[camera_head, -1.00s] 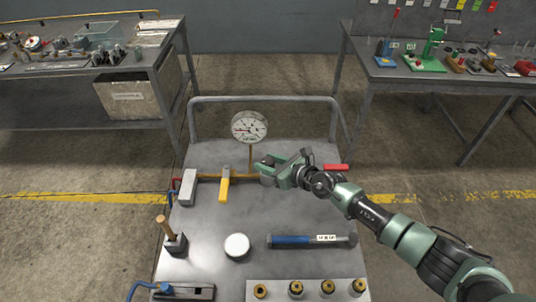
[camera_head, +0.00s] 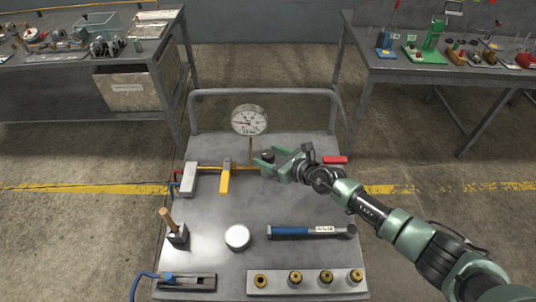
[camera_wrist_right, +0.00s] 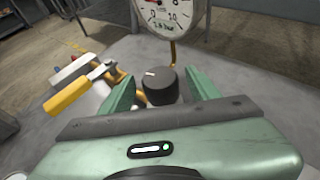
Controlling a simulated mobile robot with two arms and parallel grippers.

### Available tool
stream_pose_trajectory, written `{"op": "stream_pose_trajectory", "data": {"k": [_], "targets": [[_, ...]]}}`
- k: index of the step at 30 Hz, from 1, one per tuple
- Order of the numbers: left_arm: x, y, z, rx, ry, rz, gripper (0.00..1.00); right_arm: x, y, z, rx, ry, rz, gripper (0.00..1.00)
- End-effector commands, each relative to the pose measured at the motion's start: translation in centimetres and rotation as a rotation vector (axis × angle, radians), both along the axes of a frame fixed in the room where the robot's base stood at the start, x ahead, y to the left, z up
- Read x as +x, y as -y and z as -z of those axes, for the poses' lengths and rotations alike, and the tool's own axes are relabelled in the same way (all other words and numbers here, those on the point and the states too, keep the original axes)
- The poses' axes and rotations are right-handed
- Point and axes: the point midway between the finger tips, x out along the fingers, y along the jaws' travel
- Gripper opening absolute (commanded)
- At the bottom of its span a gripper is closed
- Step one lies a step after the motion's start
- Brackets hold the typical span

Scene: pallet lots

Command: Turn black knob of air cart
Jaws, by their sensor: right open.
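The black knob (camera_head: 268,156) sits on the brass pipe line of the grey air cart (camera_head: 208,222), below and right of the round dial gauge (camera_head: 249,120). In the right wrist view the knob (camera_wrist_right: 160,88) is a ribbed black cylinder with a white mark on top. My right gripper (camera_head: 270,162) is open with its green fingers either side of the knob. In the wrist view a small gap shows between the knob and the fingers (camera_wrist_right: 157,76). My left gripper is not in view.
A yellow-handled lever (camera_head: 225,180) stands left of the knob, beside a grey block (camera_head: 185,180). A red handle (camera_head: 335,160) lies right. A blue-handled tool (camera_head: 305,232), white round cap (camera_head: 238,238) and a row of brass fittings (camera_head: 310,281) occupy the cart's front.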

Motion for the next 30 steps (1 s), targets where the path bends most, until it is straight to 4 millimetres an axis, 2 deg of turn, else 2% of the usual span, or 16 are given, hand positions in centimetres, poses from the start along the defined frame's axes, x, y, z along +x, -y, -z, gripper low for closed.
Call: {"op": "stream_pose_trajectory", "data": {"k": [3,12,30], "targets": [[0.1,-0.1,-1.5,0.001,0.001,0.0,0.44,-1.3,1.5,-1.2,-0.002,-0.001,0.002,0.61],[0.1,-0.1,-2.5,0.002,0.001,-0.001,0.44,-4.2,4.2,-2.5,-0.002,-0.001,0.001,0.61],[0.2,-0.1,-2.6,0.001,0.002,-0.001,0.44,-4.5,4.6,-2.7,-0.001,0.001,0.002,0.61]]}}
